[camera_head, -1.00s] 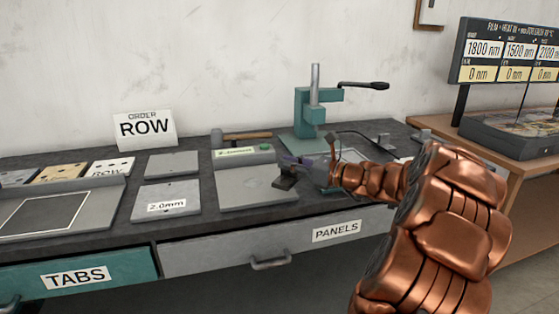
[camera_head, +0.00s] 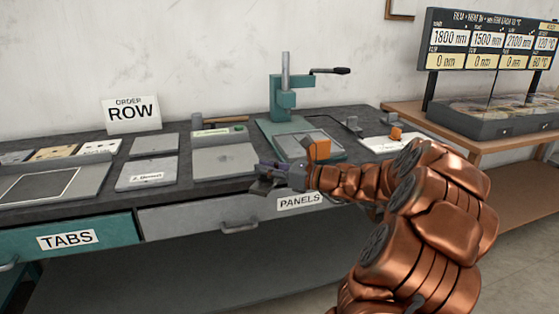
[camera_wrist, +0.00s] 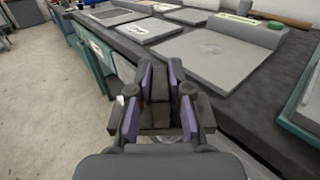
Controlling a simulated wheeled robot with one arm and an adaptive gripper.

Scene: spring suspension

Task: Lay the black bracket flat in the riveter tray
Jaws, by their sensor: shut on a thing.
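My gripper (camera_head: 266,173) is shut on the black bracket (camera_head: 260,187), a small dark piece, near the bench's front edge, by the right front corner of a grey plate. In the wrist view the bracket (camera_wrist: 158,116) sits between the purple-sided fingers, its wider part crosswise below them; the fingers hide part of it. The teal riveter (camera_head: 284,95) stands at the back of the bench. Its tray (camera_head: 270,132), teal-rimmed with a grey inside, lies in front of it, behind and right of my gripper. The tray's edge also shows at the right of the wrist view (camera_wrist: 300,112).
The grey plate (camera_head: 225,160) lies left of my gripper, with a hammer (camera_head: 222,120) behind. An orange piece (camera_head: 319,150) shows at the tray's front right, above my arm. A white sheet (camera_head: 380,145) with another orange piece (camera_head: 395,133) lies further right. Drawers are below.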

